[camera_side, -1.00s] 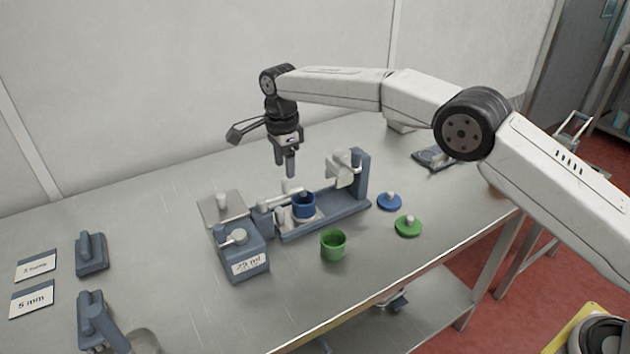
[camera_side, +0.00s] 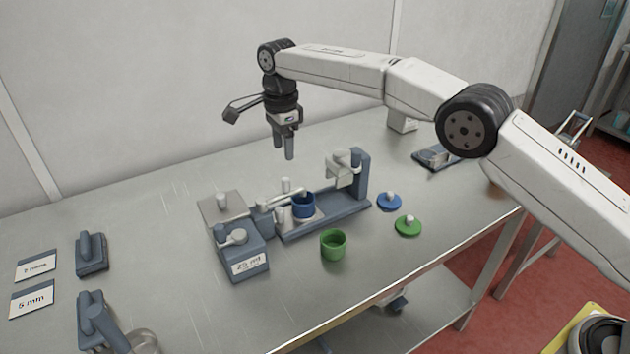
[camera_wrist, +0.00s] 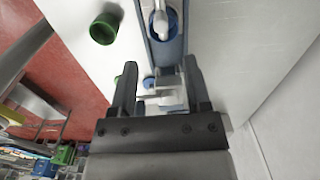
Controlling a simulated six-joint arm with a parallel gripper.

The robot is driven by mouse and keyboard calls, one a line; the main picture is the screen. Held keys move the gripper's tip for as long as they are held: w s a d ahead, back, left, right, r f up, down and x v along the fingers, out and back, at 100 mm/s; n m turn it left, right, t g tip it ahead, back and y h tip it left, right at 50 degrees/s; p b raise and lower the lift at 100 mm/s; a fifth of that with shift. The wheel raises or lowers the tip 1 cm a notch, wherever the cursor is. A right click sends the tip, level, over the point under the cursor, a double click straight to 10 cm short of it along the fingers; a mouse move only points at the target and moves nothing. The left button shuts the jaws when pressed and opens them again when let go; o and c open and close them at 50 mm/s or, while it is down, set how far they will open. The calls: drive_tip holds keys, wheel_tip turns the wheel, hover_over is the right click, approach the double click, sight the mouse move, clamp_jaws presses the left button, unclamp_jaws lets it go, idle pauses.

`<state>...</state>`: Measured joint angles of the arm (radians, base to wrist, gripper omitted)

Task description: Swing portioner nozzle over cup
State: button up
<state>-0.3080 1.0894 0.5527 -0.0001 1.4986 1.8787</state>
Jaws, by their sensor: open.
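The blue cup (camera_side: 303,205) stands on the platform of the grey-blue mixing stand (camera_side: 335,215). The portioner (camera_side: 241,252), a grey-blue box with a "25 ml" style label, stands at the left end of the stand. Its pale nozzle arm (camera_side: 287,196) reaches across toward the blue cup, and its tip appears to be over the cup's rim. In the wrist view, the white nozzle arm (camera_wrist: 160,22) also lies over the blue cup. My gripper (camera_side: 286,157) is open and empty, pointing down above and behind the nozzle arm. In the wrist view, both fingers (camera_wrist: 158,84) are spread with nothing between them.
A green cup (camera_side: 333,245) stands in front of the mixing stand. Blue (camera_side: 389,201) and green (camera_side: 408,226) lids lie to its right. The stand's upright (camera_side: 358,176) rises at its right end. Label cards (camera_side: 33,299) and grey-blue tools lie left. The table's left middle is clear.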

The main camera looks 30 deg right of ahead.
drive_tip(key=shift+r, duration=1.95)
drive_tip(key=shift+d, duration=0.15)
drive_tip(key=s+d+f+n+t, duration=0.1)
drive_tip(key=s+d+f+n, duration=0.1)
drive_tip(key=s+d+n, duration=0.35)
drive_tip(key=s+d+f+n+t, duration=0.1)
drive_tip(key=s+d+f+n, duration=0.2)
drive_tip(key=s+d+n, duration=0.3)
drive_tip(key=s+d+f+n, duration=0.3)
drive_tip(key=s, duration=0.7)
drive_tip(key=s+d+f+n, duration=0.3)
drive_tip(key=s+d, duration=0.1)
drive_tip(key=s, duration=0.7)
drive_tip(key=shift+s+d+f+t, duration=0.15)
drive_tip(key=shift+d+f+t, duration=0.05)
drive_tip(key=shift+d+t, duration=0.1)
